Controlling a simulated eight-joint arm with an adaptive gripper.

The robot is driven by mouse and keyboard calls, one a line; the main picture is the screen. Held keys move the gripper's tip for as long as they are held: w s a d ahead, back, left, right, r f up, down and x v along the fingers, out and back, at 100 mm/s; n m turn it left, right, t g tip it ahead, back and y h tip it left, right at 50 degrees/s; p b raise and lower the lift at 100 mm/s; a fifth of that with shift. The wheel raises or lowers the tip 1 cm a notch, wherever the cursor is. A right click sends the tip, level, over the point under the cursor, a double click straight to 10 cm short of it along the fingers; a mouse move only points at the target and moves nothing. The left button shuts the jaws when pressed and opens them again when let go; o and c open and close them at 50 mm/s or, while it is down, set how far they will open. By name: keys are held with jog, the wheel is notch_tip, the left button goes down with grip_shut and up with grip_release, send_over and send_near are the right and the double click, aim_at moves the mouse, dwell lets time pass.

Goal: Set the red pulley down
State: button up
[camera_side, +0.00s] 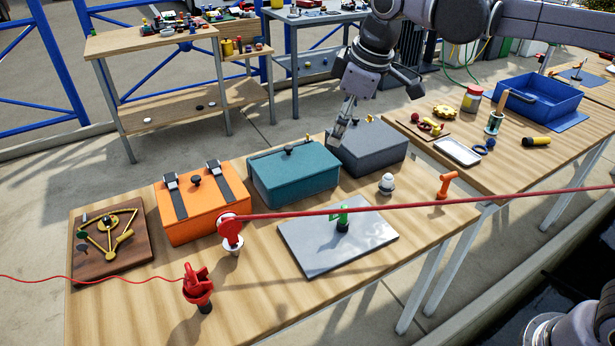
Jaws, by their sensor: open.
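The red pulley (230,229) is at the middle left of the wooden table, on top of a short white post. A red rope (420,206) runs from it to the right across the view. My gripper (340,132) is up and to the right of the pulley, well apart from it, near the gap between the teal box and the grey box. It is open, and I see nothing held in it. Its fingers are small and seen from the side.
An orange box (203,205), a teal box (294,174) and a grey box (366,150) line the table's back. A red fitting (197,284) stands at the front. A grey plate (370,235) carries a green fitting (342,216). A wooden board (92,262) lies left.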

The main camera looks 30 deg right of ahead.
jog(key=s+d+f+m+t, duration=0.2)
jog(key=s+d+f+m, duration=0.2)
jog(key=s+d, duration=0.3)
jog(key=s+d+f+m+t+h, duration=0.1)
jog(key=s+d+f+m, duration=0.3)
jog(key=s, duration=0.6)
jog(key=d+f, duration=0.2)
jog(key=d, duration=0.1)
jog(key=shift+s+d+m+t, duration=0.15)
jog(key=shift+s+m+t, duration=0.2)
jog(key=shift+m+t, duration=0.05)
